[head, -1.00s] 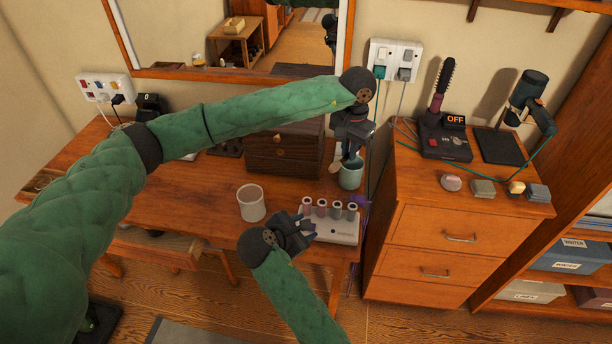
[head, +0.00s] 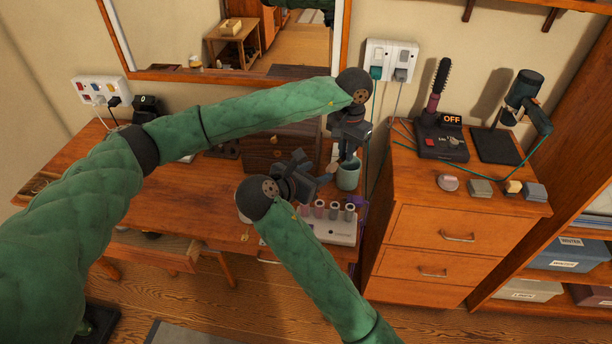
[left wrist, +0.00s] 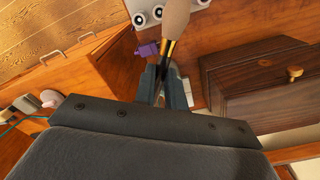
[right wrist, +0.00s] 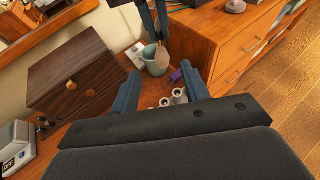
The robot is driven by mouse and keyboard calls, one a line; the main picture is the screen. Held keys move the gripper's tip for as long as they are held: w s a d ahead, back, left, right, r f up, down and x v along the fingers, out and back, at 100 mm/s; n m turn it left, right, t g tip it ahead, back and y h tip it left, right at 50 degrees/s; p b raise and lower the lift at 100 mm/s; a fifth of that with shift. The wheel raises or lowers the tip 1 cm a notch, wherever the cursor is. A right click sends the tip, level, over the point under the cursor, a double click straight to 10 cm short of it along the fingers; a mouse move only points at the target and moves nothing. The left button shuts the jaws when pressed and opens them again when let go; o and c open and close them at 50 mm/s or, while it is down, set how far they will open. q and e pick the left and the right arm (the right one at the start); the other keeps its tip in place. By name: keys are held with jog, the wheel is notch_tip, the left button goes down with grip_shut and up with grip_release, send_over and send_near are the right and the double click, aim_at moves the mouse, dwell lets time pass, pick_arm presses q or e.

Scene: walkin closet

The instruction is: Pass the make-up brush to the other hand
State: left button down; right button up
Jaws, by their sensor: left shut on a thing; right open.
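The make-up brush shows in the left wrist view (left wrist: 176,18), with a tan bristle head, a gold ferrule and a dark handle. My left gripper (head: 350,143) is shut on its handle and holds it head down. In the right wrist view the brush (right wrist: 160,62) hangs from the left gripper, with its head overlapping the mint cup in the picture. My right gripper (right wrist: 160,90) is open and empty, with its fingers either side of the brush in that view but apart from it. In the head view the right gripper (head: 322,178) is just left of the left one.
A mint cup (head: 348,175) stands close beneath the grippers. A white holder with several small tubes (head: 334,212) is at the desk's front right. A dark wooden box (head: 285,140) is behind. A drawer cabinet (head: 440,215) stands to the right.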

aim_at(329, 167)
jog(key=x, duration=0.7)
jog(key=shift+w+d+f, duration=0.1)
jog(key=shift+w, duration=0.1)
grip_shut()
pick_arm(q)
jog(key=c, duration=1.4)
grip_release()
